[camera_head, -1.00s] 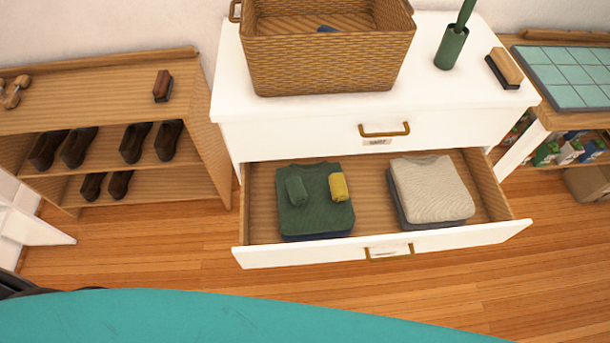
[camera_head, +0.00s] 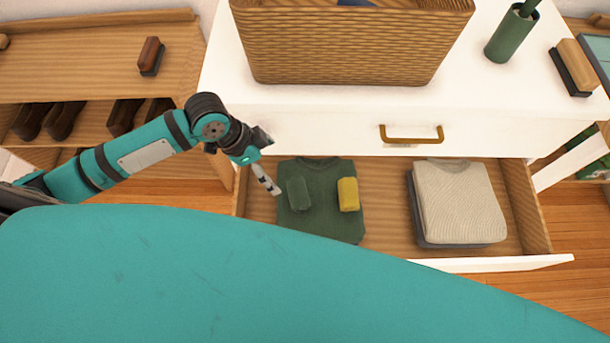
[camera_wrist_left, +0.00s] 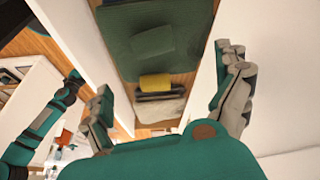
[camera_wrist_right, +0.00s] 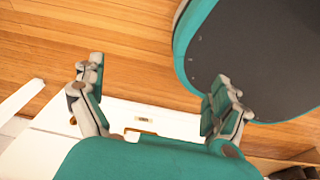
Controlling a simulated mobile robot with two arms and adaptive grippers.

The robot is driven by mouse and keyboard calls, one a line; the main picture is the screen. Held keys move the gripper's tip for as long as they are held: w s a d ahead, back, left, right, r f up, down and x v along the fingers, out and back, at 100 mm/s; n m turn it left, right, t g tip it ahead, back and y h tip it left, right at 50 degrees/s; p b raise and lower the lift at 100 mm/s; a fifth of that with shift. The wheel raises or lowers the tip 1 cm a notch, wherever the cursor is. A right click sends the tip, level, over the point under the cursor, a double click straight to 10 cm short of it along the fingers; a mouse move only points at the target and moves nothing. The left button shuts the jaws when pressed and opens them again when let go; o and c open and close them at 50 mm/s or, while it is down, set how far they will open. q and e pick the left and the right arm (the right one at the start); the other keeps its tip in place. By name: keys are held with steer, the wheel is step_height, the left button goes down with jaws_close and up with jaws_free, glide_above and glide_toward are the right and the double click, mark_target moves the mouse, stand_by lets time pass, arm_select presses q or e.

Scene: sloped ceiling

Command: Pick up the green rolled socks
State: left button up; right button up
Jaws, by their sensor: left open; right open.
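The green rolled socks (camera_head: 300,193) lie on the left part of a folded dark green sweater (camera_head: 325,222) in the open drawer. They also show in the left wrist view (camera_wrist_left: 152,44), green on green. My left gripper (camera_head: 268,180) is above the drawer's left side, just left of the socks and apart from them. In the left wrist view its fingers (camera_wrist_left: 165,95) are spread wide with nothing between them. My right gripper is outside the head view. In the right wrist view it (camera_wrist_right: 155,95) is open and empty, over the floor and a white drawer front.
Yellow rolled socks (camera_head: 348,195) lie right of the green ones. A folded beige sweater (camera_head: 460,205) fills the drawer's right part. A wicker basket (camera_head: 350,45), a green brush holder (camera_head: 511,35) and a brush (camera_head: 575,65) stand on the dresser top (camera_head: 480,85). A shoe shelf (camera_head: 80,80) is at left.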

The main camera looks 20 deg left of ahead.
arm_select(q)
glide_above(296, 191)
steer(key=a, duration=0.3)
step_height(296, 191, down, 7)
steer(key=x, duration=0.4)
steer(key=shift+s+d+f, duration=0.25)
steer(key=shift+d+f, duration=0.05)
steer(key=shift+f, duration=0.05)
steer(key=x, duration=0.4)
steer(key=shift+s+d, duration=0.1)
steer(key=shift+d, duration=0.1)
steer(key=c, duration=1)
arm_select(e)
steer(key=shift+g, duration=0.3)
steer(key=s, duration=0.5)
steer(key=shift+f, duration=0.2)
